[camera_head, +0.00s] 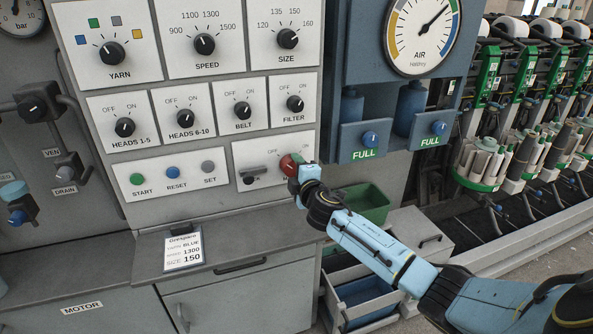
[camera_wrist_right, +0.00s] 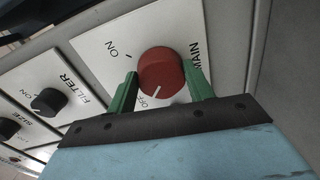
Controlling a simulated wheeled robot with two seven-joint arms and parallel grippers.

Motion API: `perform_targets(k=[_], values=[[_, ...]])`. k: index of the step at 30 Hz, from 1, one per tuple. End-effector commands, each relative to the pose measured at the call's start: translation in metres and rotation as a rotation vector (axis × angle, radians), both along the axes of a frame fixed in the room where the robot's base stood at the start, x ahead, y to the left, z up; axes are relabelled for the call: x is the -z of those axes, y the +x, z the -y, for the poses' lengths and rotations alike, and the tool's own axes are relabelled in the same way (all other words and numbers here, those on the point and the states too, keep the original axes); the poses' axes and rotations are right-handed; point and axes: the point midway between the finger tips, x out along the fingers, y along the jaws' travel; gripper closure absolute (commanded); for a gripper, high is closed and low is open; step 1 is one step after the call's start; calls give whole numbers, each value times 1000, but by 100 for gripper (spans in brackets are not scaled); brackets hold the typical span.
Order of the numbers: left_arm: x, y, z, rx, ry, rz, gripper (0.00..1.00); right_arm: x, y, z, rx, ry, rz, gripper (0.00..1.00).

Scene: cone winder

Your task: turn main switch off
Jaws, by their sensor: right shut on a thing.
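The main switch is a round red knob on a white plate marked MAIN, ON and OFF, at the lower right of the panel (camera_head: 290,163). In the right wrist view the knob (camera_wrist_right: 160,70) sits between the two green fingers of my right gripper (camera_wrist_right: 164,76). The gripper is shut on it, one finger on each side. A white mark on the knob's edge lies toward the OFF label; the ON label is at its upper left. In the head view my right gripper (camera_head: 298,168) covers part of the plate. My left gripper is not in view.
The FILTER knob (camera_head: 294,103) is above the main switch, and a grey lever (camera_head: 255,176) is on its left.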

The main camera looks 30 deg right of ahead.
Motion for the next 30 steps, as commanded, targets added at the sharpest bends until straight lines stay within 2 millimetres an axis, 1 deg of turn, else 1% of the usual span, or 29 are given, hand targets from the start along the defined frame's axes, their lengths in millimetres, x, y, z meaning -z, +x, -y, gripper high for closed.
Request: perform_targets(k=[4, 5, 9, 17, 21, 23, 26, 30], values=[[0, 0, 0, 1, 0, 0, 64, 0, 0, 0, 0, -5, -1, 71], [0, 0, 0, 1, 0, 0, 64, 0, 0, 0, 0, -5, -1, 46], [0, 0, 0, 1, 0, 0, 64, 0, 0, 0, 0, -3, -1, 27], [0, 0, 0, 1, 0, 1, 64, 0, 0, 0, 0, -2, 0, 26], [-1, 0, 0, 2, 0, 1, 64, 0, -5, -1, -1, -1, 0, 26], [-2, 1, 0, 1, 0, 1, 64, 0, -10, -3, -1, -1, -1, 26], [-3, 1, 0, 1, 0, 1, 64, -1, -24, -5, -1, -1, -2, 26], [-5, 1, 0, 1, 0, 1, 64, -2, -48, -12, -2, -2, -2, 26]])
